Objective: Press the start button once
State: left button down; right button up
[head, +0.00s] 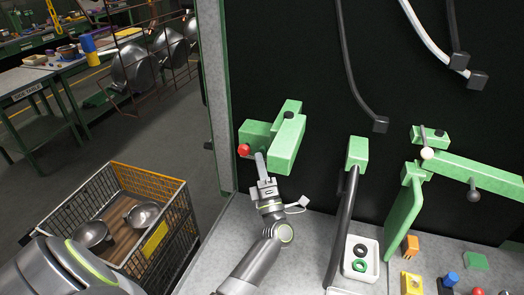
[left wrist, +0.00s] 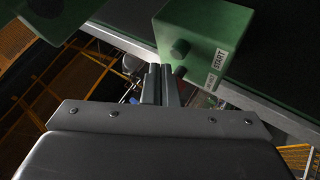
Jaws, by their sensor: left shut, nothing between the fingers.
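A green box with a START label (left wrist: 219,58) is just beyond my left gripper in the left wrist view. A dark round button (left wrist: 180,47) is on its face, and a second, reddish button (left wrist: 179,71) is lower, close to the fingertips. In the head view, green boxes (head: 287,143) stand at the panel's left edge, with a red ball-shaped knob (head: 243,150) and a black knob (head: 288,114). My left gripper (head: 260,158) is shut and empty, beside the red knob; it also shows in the left wrist view (left wrist: 160,70). I cannot tell whether it touches anything. My right gripper is out of view.
A wire basket (head: 183,205) with metal bowls stands at left. Dark hanging tubes (head: 352,75) and a green arm-like fixture (head: 470,172) are on the right. A white tray (head: 348,270) with rings and small coloured blocks (head: 411,283) lie on the grey bench (head: 305,240).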

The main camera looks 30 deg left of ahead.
pick_arm(q)
jog(key=s, duration=0.2)
jog(key=s+d+p, duration=0.1)
jog(key=s, duration=0.1)
jog(key=shift+s, duration=0.4)
jog(key=shift+d, duration=0.1)
dwell(0.8)
